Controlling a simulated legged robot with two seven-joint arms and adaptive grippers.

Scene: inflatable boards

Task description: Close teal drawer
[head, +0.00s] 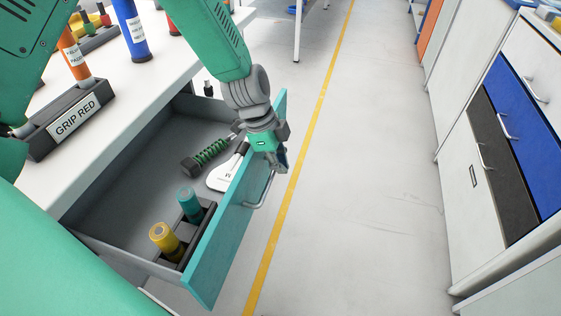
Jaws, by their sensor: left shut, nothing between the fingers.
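The teal drawer (225,245) is pulled open from under the white workbench (130,85). Its grey inside shows, and a metal handle (262,192) sits on its front face. In the drawer lie a green-ribbed tool (206,156), a white flat tool (222,177), and a teal cylinder (189,204) and yellow cylinder (165,241) in a dark holder. My left gripper (281,163) is shut and empty at the upper edge of the drawer front, near the handle's far end. I cannot tell whether it touches the front. My right gripper is not in view.
On the bench stand a GRIP RED holder (72,118), an orange cylinder (73,58) and a blue cylinder (133,33). Cabinets with a blue drawer (525,135) and a dark drawer (502,160) line the right. Open floor with a yellow line (308,130) lies between.

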